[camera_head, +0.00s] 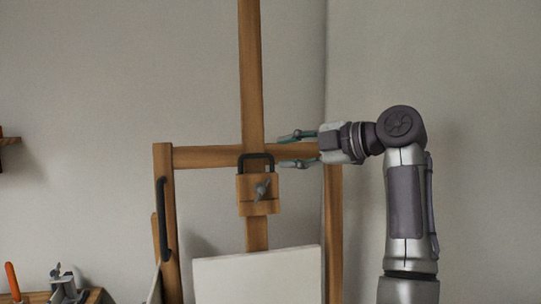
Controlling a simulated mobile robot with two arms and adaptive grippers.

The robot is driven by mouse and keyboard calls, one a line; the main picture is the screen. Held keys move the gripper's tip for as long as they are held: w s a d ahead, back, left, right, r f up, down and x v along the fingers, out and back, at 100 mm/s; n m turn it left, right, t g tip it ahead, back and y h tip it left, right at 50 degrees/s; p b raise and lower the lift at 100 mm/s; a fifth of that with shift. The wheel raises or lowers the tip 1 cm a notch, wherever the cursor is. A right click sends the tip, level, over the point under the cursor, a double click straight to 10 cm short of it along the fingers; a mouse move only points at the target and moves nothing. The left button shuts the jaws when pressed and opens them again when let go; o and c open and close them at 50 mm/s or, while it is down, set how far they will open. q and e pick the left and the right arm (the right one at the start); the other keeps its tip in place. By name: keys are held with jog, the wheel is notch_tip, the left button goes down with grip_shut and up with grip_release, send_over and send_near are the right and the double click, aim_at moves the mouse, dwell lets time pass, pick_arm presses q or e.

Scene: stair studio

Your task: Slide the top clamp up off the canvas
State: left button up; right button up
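The top clamp (246,190) is a wooden block on the easel's upright mast (250,70). It has a dark loop handle (256,156) on top and a grey wing knob (262,190) on its front. The white canvas (258,275) is below it. A stretch of bare mast shows between the clamp's lower edge and the canvas's top edge, so they look apart. Whether a fingertip touches the handle, I cannot tell.
The easel's crossbar (205,157) runs behind the clamp, between two side posts. A dark handle (163,218) is on the left post. A bench (95,296) with an orange-handled tool (12,280) and a metal device (64,285) is at lower left. The wall above is clear.

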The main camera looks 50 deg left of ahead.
pick_arm(q)
jog(key=v, duration=0.5)
dwell(0.4)
